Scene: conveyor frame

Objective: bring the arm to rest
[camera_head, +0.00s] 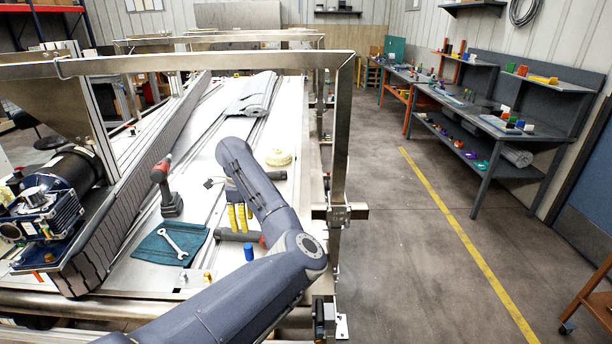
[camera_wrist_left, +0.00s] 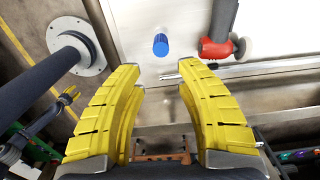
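My left arm reaches in from the bottom of the head view, bends at a joint near the frame post, and hangs its gripper (camera_head: 238,216) over the conveyor bed. The yellow fingers point downward. In the left wrist view the two fingers (camera_wrist_left: 160,72) are spread apart with nothing between them. A blue cylinder (camera_head: 248,252) stands on the bed near the gripper; it also shows beyond the fingertips in the left wrist view (camera_wrist_left: 160,44). A grey tool with a red end (camera_wrist_left: 216,49) lies beside it. My right gripper is in neither view.
On the bed are a red and grey drill (camera_head: 166,190), a wrench (camera_head: 174,243) on a teal cloth (camera_head: 150,249), and a pale yellow roll (camera_head: 278,157). A metal frame post (camera_head: 341,140) stands close right of my arm. The floor (camera_head: 410,240) beyond is clear.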

